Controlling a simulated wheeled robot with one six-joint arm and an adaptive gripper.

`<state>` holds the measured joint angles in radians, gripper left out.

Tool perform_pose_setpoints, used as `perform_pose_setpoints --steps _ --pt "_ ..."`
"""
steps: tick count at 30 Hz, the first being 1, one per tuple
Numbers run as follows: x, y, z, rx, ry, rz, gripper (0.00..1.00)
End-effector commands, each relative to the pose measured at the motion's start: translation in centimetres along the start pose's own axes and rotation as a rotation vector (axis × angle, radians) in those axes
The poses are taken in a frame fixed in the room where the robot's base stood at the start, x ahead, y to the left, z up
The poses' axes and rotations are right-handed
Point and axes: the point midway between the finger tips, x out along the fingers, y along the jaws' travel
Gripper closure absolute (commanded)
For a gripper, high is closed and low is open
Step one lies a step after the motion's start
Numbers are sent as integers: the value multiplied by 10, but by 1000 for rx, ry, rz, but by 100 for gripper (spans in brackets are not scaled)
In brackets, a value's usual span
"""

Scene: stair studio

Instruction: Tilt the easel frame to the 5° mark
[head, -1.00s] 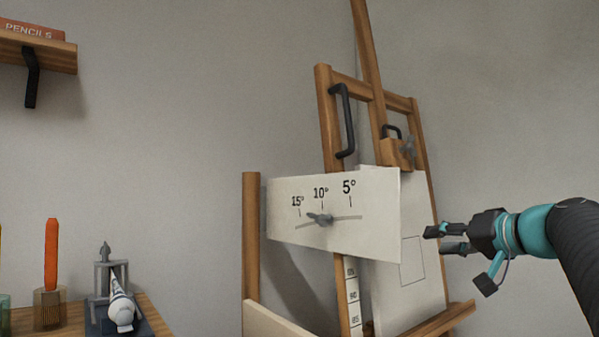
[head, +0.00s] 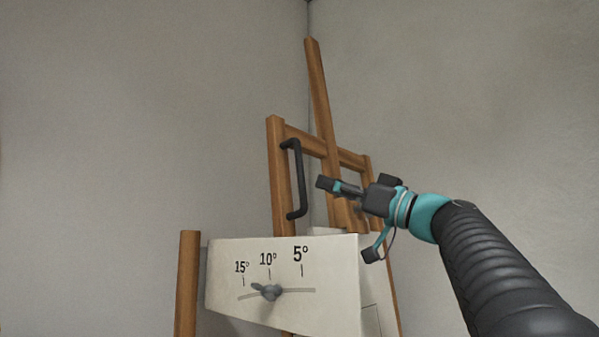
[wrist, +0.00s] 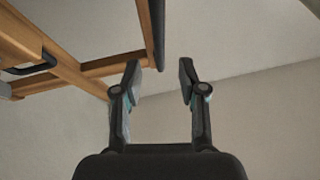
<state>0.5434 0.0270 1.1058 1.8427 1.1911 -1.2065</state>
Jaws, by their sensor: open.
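The wooden easel frame (head: 277,170) stands upright with a slight lean, a black bar handle (head: 297,180) on its left post. A pale scale plate (head: 335,285) below reads 15°, 10° and 5°. A grey winged knob (head: 269,291) sits on its arc beneath the 10° mark, one wing pointing left. My gripper (head: 329,184) is just right of the handle and appears apart from it. In the wrist view my gripper (wrist: 160,80) is open and empty; the handle (wrist: 156,30) shows ahead, in line with the gap between the fingers.
The easel's tall mast (head: 318,95) rises behind the frame. A shorter wooden post (head: 188,280) stands at the plate's left. The black clamp handle (wrist: 30,62) on the easel shows at left in the wrist view. Plain walls meet behind; the space left of the easel looks clear.

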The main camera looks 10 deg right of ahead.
Motion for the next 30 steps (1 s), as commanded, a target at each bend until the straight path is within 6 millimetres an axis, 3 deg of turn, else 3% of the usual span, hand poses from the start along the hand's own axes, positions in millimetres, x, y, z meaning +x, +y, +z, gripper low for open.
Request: perform_pose_setpoints --steps 6,12,18,27,30 --pt "43 0 -3 3 0 -2 59" --pt "71 1 -2 2 -1 1 59" --pt "83 1 -1 0 0 3 59" --pt "84 2 0 0 0 4 59" --pt "84 2 0 0 0 4 81"
